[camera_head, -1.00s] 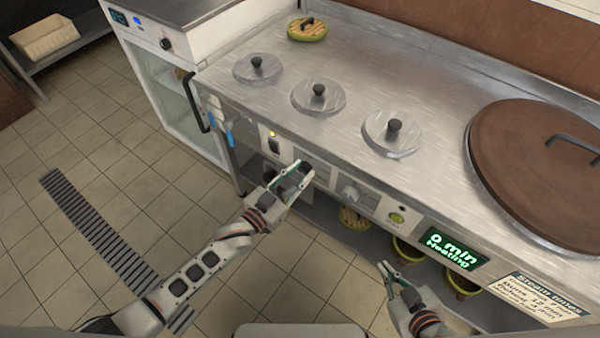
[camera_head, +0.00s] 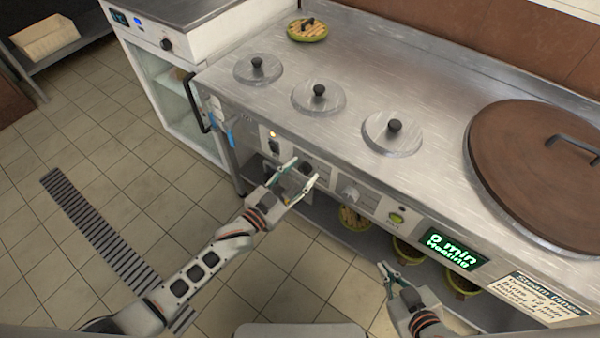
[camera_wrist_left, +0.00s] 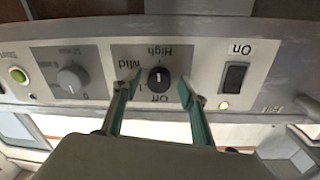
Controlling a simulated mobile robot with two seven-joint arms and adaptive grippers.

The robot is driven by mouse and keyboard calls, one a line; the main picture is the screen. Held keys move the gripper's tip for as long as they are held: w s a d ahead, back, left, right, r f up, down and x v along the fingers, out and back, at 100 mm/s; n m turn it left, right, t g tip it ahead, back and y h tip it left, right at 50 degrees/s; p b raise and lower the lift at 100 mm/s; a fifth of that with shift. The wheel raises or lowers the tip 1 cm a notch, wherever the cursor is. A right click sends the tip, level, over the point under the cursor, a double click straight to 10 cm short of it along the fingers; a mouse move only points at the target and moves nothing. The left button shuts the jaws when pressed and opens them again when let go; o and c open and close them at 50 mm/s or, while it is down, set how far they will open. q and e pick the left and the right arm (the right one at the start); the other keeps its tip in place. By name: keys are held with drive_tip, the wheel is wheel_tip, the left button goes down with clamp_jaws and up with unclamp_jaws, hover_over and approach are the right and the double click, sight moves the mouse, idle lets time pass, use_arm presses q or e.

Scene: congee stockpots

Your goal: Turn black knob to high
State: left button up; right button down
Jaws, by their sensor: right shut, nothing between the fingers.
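The black knob (camera_wrist_left: 158,78) sits on the grey panel between the labels Off, Mid and High, which appear upside down in the left wrist view. Its exact pointer direction is hard to tell. In the head view the knob (camera_head: 306,168) shows between the fingertips of my left gripper (camera_head: 304,168). That gripper is open, with one fingertip on either side of the knob and visible gaps to it in the left wrist view (camera_wrist_left: 159,88). My right gripper (camera_head: 384,270) is shut and empty, low in front of the counter.
On the same panel are an On switch (camera_wrist_left: 233,78), a grey timer knob (camera_head: 349,194) and a green button (camera_head: 396,218). A display (camera_head: 453,249) reads 0 min Heating. A large brown lid (camera_head: 530,165) and several small metal lids (camera_head: 318,97) lie on the counter.

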use_arm(q)
drive_tip(key=v, duration=1.2)
idle(0.5)
